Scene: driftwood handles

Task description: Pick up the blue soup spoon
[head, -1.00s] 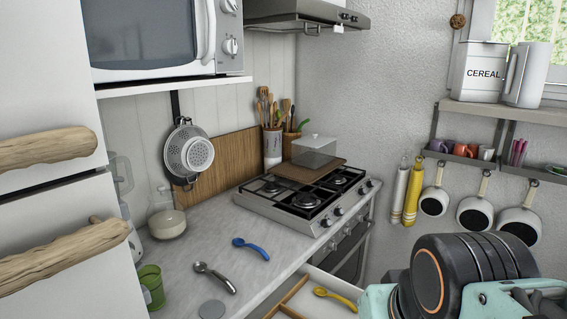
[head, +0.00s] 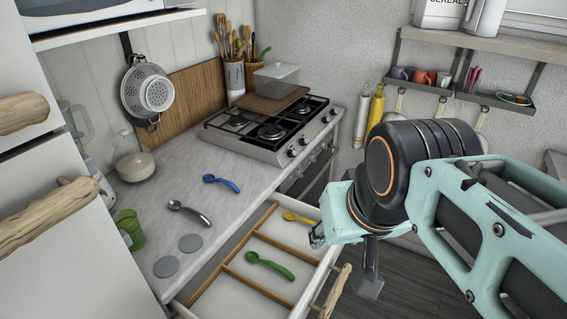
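The blue soup spoon (head: 221,183) lies on the grey marble counter (head: 180,240), near its front edge and left of the stove, with its bowl to the left. My gripper (head: 320,234) is at the left end of my teal and black arm, in front of the counter and right of the spoon. It is well apart from the spoon. Its fingers are small and partly hidden, so I cannot tell whether they are open.
The open drawer (head: 222,292) below holds a green spoon (head: 270,265) and a yellow spoon (head: 298,218). The stove (head: 270,133) stands behind.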

